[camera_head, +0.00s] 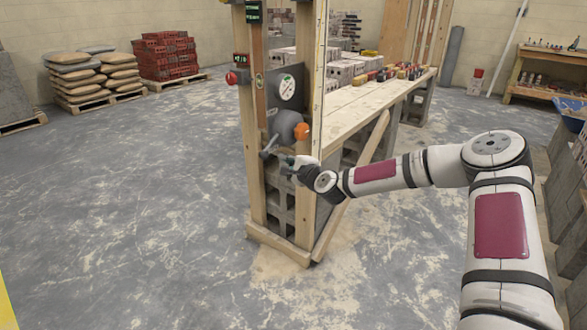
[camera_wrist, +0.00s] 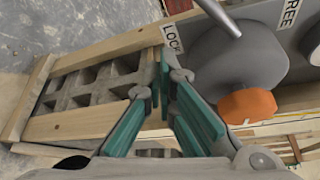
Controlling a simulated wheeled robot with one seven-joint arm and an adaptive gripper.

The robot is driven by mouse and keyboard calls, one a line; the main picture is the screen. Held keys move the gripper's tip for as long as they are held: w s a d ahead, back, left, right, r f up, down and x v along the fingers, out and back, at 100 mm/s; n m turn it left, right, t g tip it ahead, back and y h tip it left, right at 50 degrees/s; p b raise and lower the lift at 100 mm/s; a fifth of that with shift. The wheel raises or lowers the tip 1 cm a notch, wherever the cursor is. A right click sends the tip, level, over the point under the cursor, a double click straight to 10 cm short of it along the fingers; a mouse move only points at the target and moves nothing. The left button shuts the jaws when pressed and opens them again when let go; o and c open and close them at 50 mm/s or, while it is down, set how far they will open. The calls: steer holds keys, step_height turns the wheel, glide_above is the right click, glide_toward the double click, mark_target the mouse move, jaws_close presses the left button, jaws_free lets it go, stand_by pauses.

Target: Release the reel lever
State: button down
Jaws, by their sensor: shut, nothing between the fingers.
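The reel (camera_head: 287,125) is a grey drum on the wooden post frame, with an orange knob (camera_head: 301,131) on its right. A grey metal lever (camera_head: 268,148) sticks out at its lower left. In the wrist view the drum (camera_wrist: 240,60) fills the upper right, with the orange knob (camera_wrist: 248,103) below it. The lever's rod (camera_wrist: 219,14) shows at the top edge, between the labels LOCK (camera_wrist: 172,38) and FREE (camera_wrist: 291,12). My gripper (camera_head: 285,167) is just below and right of the lever; its teal fingers (camera_wrist: 168,66) are shut and empty, apart from the rod.
Wooden posts (camera_head: 245,150) and stacked concrete blocks (camera_head: 280,205) stand close around my gripper. A wooden bench (camera_head: 350,105) runs back to the right. A red button (camera_head: 232,78) sits on the left post. The floor (camera_head: 120,210) to the left is clear.

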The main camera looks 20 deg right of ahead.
mark_target(270, 146)
steer(key=shift+s+a+r+b, duration=0.1)
steer(key=shift+s+a+r, duration=0.15)
steer(key=shift+a, duration=0.3)
steer(key=shift+s+a+r+b, duration=0.1)
steer(key=shift+s+a+r, duration=0.1)
steer(key=shift+a, duration=0.4)
steer(key=shift+s+a+r+b, duration=0.1)
steer(key=shift+s+a+r, duration=0.15)
steer(key=shift+a, duration=0.3)
steer(key=shift+r, duration=0.1)
steer(key=shift+s+a+r+m+p, duration=0.15)
steer(key=shift+m+p, duration=0.15)
steer(key=shift+p, duration=0.2)
